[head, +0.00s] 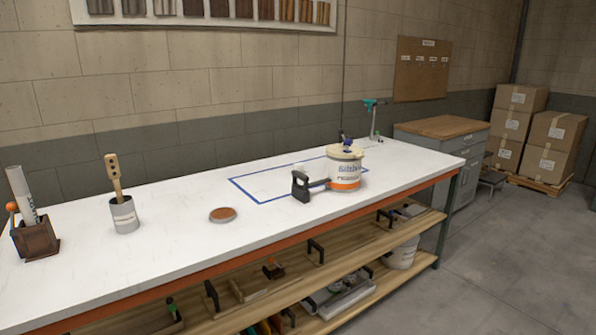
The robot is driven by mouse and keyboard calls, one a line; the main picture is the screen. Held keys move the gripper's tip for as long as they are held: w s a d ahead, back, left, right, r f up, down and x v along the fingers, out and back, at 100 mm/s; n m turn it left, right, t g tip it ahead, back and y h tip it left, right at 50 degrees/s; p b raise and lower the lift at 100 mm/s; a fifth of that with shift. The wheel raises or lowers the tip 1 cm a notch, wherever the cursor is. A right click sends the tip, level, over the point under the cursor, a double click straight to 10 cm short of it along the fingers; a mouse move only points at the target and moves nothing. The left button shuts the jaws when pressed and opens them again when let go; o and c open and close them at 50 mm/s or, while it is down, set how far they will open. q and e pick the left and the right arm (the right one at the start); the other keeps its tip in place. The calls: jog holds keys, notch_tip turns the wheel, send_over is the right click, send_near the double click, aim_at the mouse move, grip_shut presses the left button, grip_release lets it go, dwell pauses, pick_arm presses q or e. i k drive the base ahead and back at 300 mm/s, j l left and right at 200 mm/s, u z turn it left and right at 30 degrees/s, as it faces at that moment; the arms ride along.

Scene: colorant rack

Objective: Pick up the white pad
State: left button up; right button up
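I cannot clearly make out the white pad; the tabletop is white too. A small pale shape (308,170) shows behind a black-handled tool (300,187) inside the blue taped outline (262,202) on the workbench (170,235). I cannot tell whether that shape is the pad. Neither of my grippers is in view.
A grey cup (124,217) with a wooden tool, a brown disc (222,214) and a brown holder (36,240) stand on the bench's left half. Wooden shelves (330,250) below hold several tools. A cabinet (450,150) stands beyond.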

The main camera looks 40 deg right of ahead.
aim_at(299, 166)
jog(key=l, duration=0.6)
jog(key=i+l+z, duration=0.15)
jog(key=l, duration=1)
jog(key=i+l+z, duration=0.15)
jog(key=l, duration=0.4)
